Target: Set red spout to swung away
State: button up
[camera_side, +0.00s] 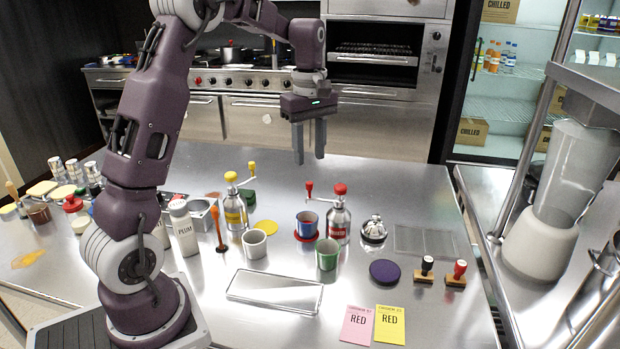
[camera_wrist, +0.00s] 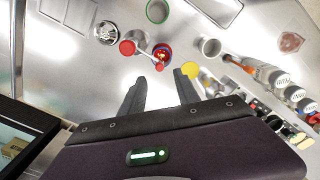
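The red-capped dispenser (camera_side: 340,218) stands upright mid-counter with a red label. Its spout (camera_side: 322,200) reaches left from the head and ends in a raised red knob (camera_side: 309,187), over or close beside a blue cup (camera_side: 306,226) on a red disc. In the wrist view, the red cap (camera_wrist: 127,47) and the knob (camera_wrist: 159,67) show, with the knob at the near edge of the cup (camera_wrist: 163,50). My gripper (camera_side: 309,160) hangs above and behind the knob in the side view, fingers apart and empty. Its fingers (camera_wrist: 160,78) also show in the wrist view.
A yellow-capped dispenser (camera_side: 236,208) with its own knobbed spout stands left. A white cup (camera_side: 255,244), a green cup (camera_side: 327,254), a bell (camera_side: 373,229) and a purple disc (camera_side: 384,272) stand nearby.

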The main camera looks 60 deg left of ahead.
aim_at(310, 182)
notch_tip(310, 182, down, 7)
jog(key=shift+w+a+f, duration=0.1)
jog(key=shift+f, duration=0.05)
grip_shut()
dwell(1.5)
